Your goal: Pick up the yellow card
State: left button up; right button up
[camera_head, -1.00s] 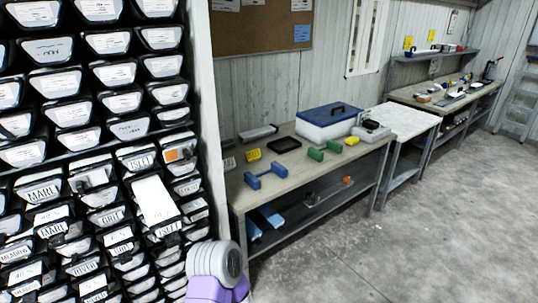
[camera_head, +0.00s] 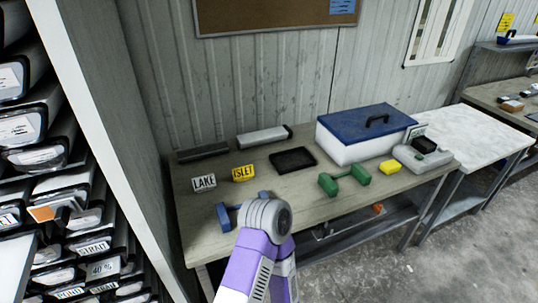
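The yellow card (camera_head: 243,173) stands upright on the workbench, near its left end. It has dark lettering that reads like "ISLET". A white card (camera_head: 204,183) reading "LAKE" stands just to its left. A purple and white link of one of my arms (camera_head: 262,245) reaches up from the bottom of the view, below the yellow card and apart from it in the picture. Neither of my grippers shows, so their state is hidden.
The workbench (camera_head: 310,207) also holds a blue dumbbell-shaped piece (camera_head: 224,216), partly behind my arm, a green one (camera_head: 345,181), a black tray (camera_head: 292,160), a yellow block (camera_head: 390,167) and a blue-lidded box (camera_head: 350,150). A rack of labelled trays (camera_head: 22,125) stands at left.

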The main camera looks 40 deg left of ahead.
aim_at(244, 173)
jog(key=i, duration=1.65)
jog(key=u, duration=3.25)
